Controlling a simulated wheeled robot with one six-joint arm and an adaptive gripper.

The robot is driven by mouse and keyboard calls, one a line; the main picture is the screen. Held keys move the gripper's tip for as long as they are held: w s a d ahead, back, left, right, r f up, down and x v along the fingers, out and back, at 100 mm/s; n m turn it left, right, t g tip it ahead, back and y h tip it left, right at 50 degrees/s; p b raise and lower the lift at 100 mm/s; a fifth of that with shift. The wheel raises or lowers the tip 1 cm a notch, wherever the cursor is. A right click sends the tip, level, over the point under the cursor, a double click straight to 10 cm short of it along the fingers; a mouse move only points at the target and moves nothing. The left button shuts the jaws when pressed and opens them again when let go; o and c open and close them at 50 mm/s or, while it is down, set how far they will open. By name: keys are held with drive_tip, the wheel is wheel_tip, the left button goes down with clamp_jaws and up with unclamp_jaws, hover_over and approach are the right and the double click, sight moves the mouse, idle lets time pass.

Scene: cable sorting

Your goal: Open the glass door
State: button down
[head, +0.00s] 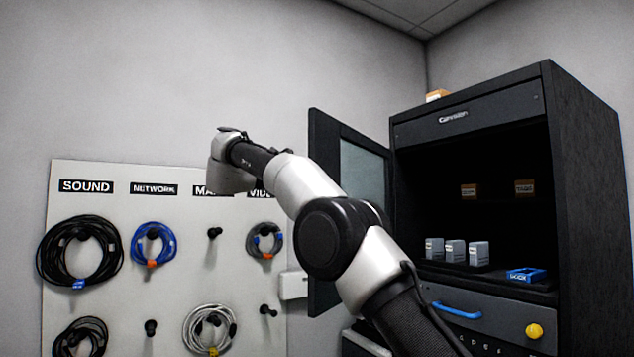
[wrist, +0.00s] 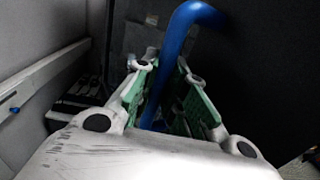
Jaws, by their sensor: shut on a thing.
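The glass door (head: 362,178) has a dark frame and a pale pane. In the head view it stands swung open at the left side of the black cabinet (head: 585,200). In the wrist view, my gripper (wrist: 166,72) has its green-padded fingers closed around a blue bar handle (wrist: 188,22). The handle runs up past the fingertips in front of a dark surface. In the head view my arm covers part of the door, and the fingers and this handle cannot be made out.
Below is a drawer with a blue handle (head: 456,311) and a yellow knob (head: 534,331). A pegboard (head: 110,215) with coiled cables stands on the left, close to the door's free edge.

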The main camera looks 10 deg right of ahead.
drive_tip(key=shift+w+a, duration=0.1)
drive_tip(key=shift+w, duration=0.05)
drive_tip(key=c, duration=1.5)
unclamp_jaws()
drive_tip(key=shift+o, duration=0.2)
drive_tip(key=v, duration=0.7)
drive_tip(key=shift+a, duration=0.2)
